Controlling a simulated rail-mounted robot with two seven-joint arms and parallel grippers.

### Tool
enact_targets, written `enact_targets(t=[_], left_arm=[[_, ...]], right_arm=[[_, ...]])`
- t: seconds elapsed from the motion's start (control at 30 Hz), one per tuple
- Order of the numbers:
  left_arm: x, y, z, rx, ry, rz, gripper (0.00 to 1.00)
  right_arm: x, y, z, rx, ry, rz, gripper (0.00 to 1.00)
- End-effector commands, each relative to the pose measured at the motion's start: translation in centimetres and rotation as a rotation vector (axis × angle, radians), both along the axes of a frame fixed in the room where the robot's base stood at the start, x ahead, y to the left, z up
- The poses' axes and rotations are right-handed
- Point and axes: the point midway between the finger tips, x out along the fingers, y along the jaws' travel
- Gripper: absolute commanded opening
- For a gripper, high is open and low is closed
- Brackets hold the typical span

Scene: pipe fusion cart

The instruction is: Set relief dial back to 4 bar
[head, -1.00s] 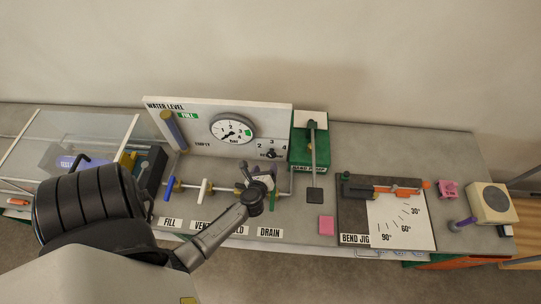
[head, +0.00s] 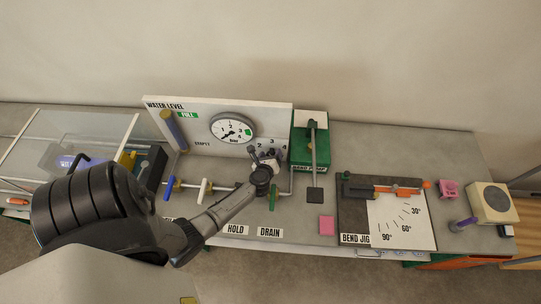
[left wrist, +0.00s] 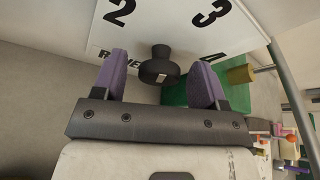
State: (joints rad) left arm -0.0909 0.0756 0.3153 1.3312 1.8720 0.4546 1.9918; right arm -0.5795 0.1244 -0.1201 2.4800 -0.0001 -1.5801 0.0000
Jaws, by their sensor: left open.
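The relief dial (left wrist: 160,66) is a small black knob with a pale mark, on the white panel (left wrist: 165,22) near the printed 2, 3 and part of a 4. The label below it is partly covered. My left gripper (left wrist: 163,72) is open, with one purple finger on each side of the knob and a gap showing on both sides. In the head view my left gripper (head: 264,157) is at the panel's lower right and hides most of the dial. I cannot tell the dial's exact setting. My right gripper is not in view.
A round pressure gauge (head: 233,129) is on the panel, up and left of my gripper. A white valve handle (head: 205,190) and a green one (head: 274,199) stand in front. A green stand with a lever (head: 315,150) is close on the right.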

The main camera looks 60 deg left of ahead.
Motion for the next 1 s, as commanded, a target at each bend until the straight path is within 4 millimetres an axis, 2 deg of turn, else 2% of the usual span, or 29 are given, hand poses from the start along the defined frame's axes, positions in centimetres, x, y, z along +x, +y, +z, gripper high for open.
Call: enact_targets(t=[0.07,0.5,0.77,1.0], left_arm=[[0.0,0.0,0.0,0.0,0.0,0.0,0.61],[0.0,0.0,0.0,0.001,0.001,0.0,0.19],[0.0,-0.1,0.1,0.018,0.027,0.0,0.19],[0.2,-0.2,0.3,0.096,0.147,0.001,0.19]], right_arm=[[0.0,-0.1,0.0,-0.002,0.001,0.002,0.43],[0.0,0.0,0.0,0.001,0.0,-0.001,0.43],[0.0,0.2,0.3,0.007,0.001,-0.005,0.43],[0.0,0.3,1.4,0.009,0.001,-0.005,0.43]])
